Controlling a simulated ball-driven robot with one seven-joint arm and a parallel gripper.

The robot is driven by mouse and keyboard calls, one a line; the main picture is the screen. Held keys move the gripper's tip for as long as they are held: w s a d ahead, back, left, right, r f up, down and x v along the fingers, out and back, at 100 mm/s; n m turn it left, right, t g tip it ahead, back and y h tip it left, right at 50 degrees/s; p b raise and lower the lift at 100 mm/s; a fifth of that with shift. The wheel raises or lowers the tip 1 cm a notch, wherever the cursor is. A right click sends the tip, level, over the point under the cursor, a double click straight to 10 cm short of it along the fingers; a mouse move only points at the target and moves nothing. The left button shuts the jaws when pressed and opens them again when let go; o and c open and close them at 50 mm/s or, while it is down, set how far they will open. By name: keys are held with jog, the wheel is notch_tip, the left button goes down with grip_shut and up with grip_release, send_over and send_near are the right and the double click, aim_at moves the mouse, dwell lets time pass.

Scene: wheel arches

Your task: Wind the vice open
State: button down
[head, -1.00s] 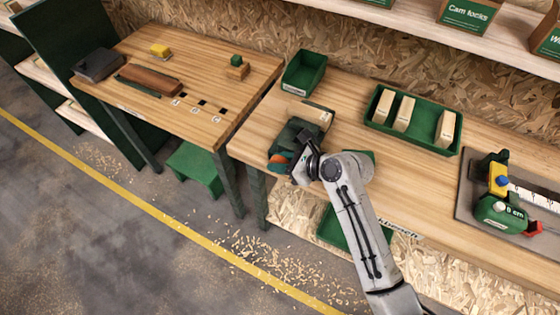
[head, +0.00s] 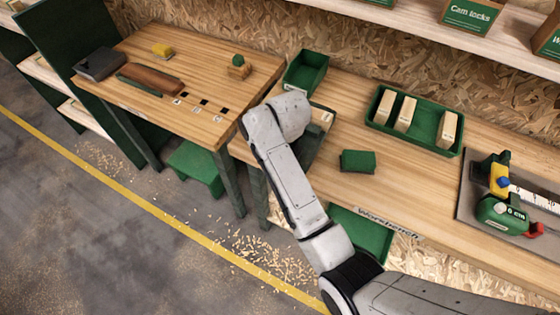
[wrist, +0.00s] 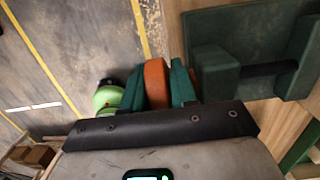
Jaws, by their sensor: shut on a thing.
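The dark green vice sits at the left end of the workbench. In the head view my forearm covers most of it, and only its right part (head: 311,146) shows. In the wrist view the vice (wrist: 215,75) is at the upper right, with a gap between its jaws bridged by a dark bar. My gripper (wrist: 155,85) is shut on the orange handle (wrist: 156,78), which lies between its two green fingers, just left of the vice. My gripper and the handle are hidden behind my arm in the head view.
A green block (head: 358,161) lies on the workbench (head: 405,195) right of my arm. An empty green bin (head: 304,72) and a green tray (head: 418,142) with pale wooden blocks stand behind. A measuring stop (head: 497,208) is at right. Another table (head: 215,80) stands left.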

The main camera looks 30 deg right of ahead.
jog(key=g+h, duration=0.2)
jog(key=g, duration=0.1)
jog(key=shift+w+f, duration=0.1)
jog(key=shift+f+g+h, duration=0.1)
jog(key=shift+g+h, duration=1)
jog(key=shift+g, duration=0.6)
jog(key=shift+f, duration=0.1)
jog(key=c, duration=1.3)
grip_release()
jog(key=shift+o, duration=0.2)
jog(key=v, duration=1)
jog(key=shift+a+r, duration=0.25)
